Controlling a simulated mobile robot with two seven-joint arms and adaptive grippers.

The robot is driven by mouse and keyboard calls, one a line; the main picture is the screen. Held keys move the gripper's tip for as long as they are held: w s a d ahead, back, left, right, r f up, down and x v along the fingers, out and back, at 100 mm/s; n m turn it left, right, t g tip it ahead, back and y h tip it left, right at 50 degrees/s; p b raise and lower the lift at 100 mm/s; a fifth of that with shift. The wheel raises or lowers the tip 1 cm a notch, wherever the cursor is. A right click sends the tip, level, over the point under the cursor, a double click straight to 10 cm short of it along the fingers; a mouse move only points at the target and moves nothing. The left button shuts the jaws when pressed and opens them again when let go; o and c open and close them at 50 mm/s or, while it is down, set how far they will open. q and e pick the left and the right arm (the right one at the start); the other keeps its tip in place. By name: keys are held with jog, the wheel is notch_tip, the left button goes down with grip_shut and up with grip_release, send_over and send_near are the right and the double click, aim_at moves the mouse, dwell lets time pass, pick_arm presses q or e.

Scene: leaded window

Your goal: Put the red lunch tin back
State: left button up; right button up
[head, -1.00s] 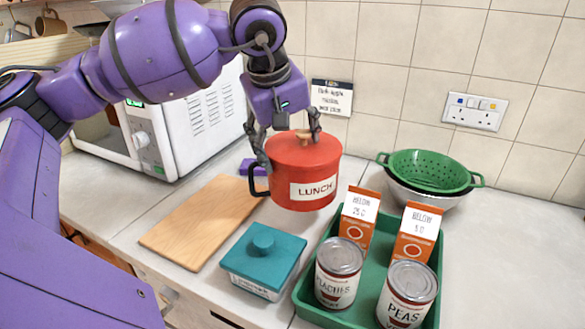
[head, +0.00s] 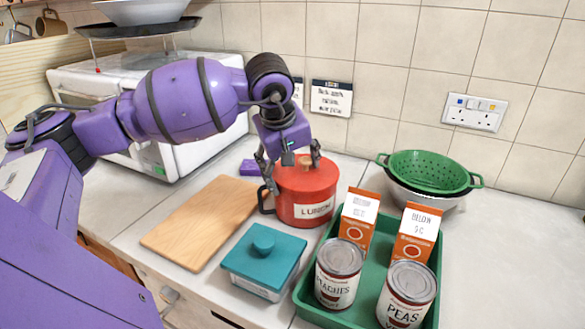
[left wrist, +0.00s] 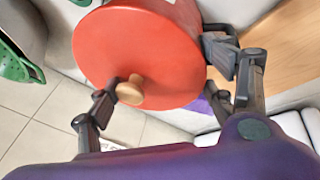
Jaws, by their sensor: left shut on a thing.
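The red lunch tin (head: 318,183) has a wooden knob, a dark side handle and a label reading LUNCH. It is upright at counter level, behind the green tray and right of the cutting board. I cannot tell whether its base touches the counter. My left gripper (head: 291,168) is above it, shut on it, with one finger at the handle side and one near the knob. In the left wrist view the tin's lid (left wrist: 140,50) lies between the fingers (left wrist: 168,85). My right gripper is out of view.
A green tray (head: 299,292) holds two cans and two orange cartons. A teal-lidded box (head: 264,255), a wooden board (head: 200,220) and a microwave (head: 150,115) stand left. A green colander (head: 430,170) is back right. The right counter (head: 510,260) is clear.

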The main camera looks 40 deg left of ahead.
pick_arm(q)
jog(key=shift+f, duration=0.1)
jog(key=o, duration=1.7)
jog(key=shift+f, duration=0.1)
jog(key=o, duration=0.3)
jog(key=shift+o, duration=0.5)
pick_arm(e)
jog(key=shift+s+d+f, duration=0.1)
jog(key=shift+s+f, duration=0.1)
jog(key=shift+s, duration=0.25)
pick_arm(q)
jog(key=shift+r, duration=0.2)
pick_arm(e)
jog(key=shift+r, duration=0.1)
